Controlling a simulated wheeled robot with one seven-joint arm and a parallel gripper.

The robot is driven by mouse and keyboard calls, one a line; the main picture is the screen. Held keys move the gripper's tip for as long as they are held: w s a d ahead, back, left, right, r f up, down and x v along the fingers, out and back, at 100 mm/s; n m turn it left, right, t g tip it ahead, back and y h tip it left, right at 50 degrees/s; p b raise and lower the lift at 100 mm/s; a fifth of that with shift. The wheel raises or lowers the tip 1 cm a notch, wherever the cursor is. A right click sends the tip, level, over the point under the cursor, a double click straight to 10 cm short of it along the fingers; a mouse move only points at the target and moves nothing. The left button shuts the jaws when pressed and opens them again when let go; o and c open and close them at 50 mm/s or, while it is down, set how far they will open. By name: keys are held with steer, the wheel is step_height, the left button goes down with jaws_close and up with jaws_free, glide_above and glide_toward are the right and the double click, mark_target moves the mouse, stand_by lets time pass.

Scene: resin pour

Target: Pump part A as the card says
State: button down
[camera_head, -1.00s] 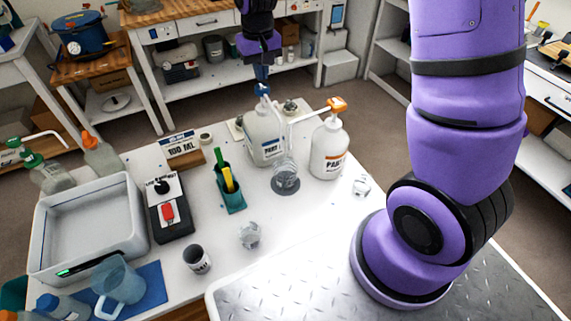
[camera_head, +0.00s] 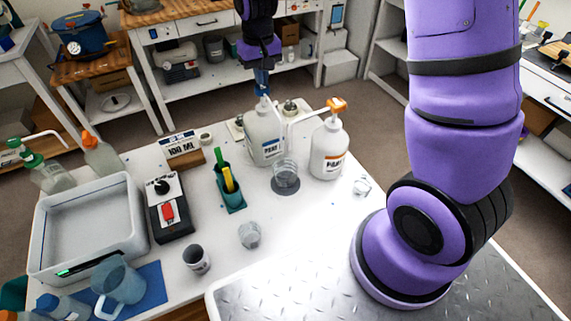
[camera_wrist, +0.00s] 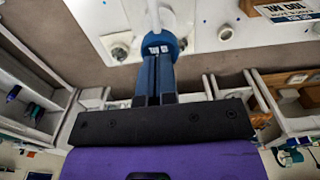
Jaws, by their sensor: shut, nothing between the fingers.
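The part A bottle (camera_head: 265,140) is a pale, translucent jug with a blue-marked label, standing at the back of the white table. Its blue pump head (camera_wrist: 158,47) shows in the wrist view, right at the tips of my gripper (camera_wrist: 157,62). My gripper (camera_head: 262,85) is shut, pointing down over the pump head, with nothing between its fingers. I cannot tell whether the tips press on it. A clear cup (camera_head: 285,171) stands on a dark round pad in front of the bottle. The card (camera_head: 180,145) reads "100 ML" and stands left of the bottle.
A white bottle with an orange pump (camera_head: 329,150) stands right of part A. A teal holder with green and yellow tools (camera_head: 230,190), small cups (camera_head: 249,235), a black device with a red switch (camera_head: 170,210) and a grey tray (camera_head: 85,228) fill the left side.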

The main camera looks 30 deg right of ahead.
mark_target(262, 89)
steer(key=shift+f, duration=0.15)
steer(key=shift+f, duration=1.9)
steer(key=shift+r, duration=2.25)
steer(key=shift+f, duration=0.15)
